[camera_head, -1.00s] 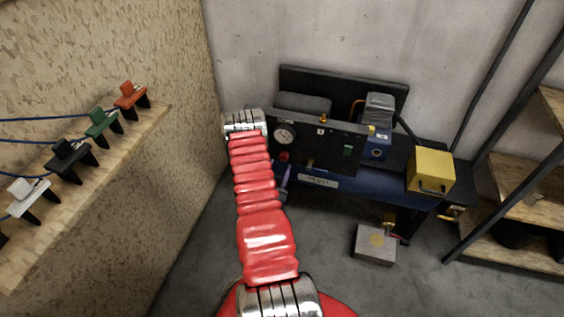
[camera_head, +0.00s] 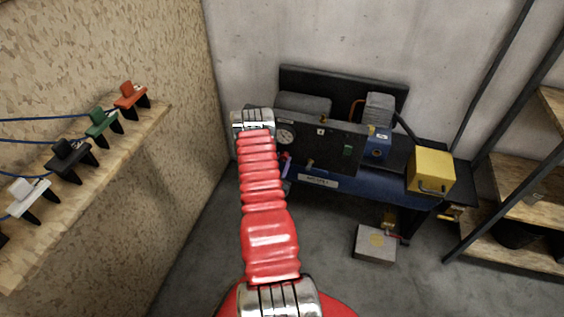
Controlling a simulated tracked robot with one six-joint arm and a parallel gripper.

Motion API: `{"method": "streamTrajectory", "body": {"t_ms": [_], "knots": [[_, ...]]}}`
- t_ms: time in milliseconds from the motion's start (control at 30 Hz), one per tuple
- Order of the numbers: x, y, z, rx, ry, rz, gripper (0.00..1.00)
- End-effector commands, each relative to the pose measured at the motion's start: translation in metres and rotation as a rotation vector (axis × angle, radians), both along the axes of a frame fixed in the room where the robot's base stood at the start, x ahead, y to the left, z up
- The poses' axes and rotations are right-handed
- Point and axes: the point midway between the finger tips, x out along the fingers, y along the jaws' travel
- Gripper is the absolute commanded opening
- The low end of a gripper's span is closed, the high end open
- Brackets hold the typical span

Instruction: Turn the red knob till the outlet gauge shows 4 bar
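A round white-faced gauge (camera_head: 287,134) sits on the dark upright panel, just right of my arm's silver upper joint. Its needle is too small to read, and I cannot tell whether it is the outlet gauge. The red knob (camera_head: 284,155) shows as a small red patch below the gauge, partly covered. A slim purple-grey piece, which seems to be the tip of my gripper (camera_head: 287,168), shows right beside the knob. The rest of my gripper is hidden behind my red arm. I cannot tell whether it touches the knob or whether its fingers are open.
A grey block (camera_head: 374,244) lies on the floor. A wooden ledge (camera_head: 90,190) with coloured clips runs along the left wall.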

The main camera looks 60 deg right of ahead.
Motion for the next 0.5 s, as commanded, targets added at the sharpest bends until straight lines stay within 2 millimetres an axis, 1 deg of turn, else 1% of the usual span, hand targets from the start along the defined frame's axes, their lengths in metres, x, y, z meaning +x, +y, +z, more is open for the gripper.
{"method": "streamTrajectory", "body": {"t_ms": [33,267,500], "knots": [[0.0002,0.0001,0.0,0.0,0.0,0.001,0.23],[0.0004,0.0002,0.0001,0.0,0.0,0.001,0.07],[0.0003,0.0003,-0.0001,-0.007,0.044,0.001,0.07]]}}
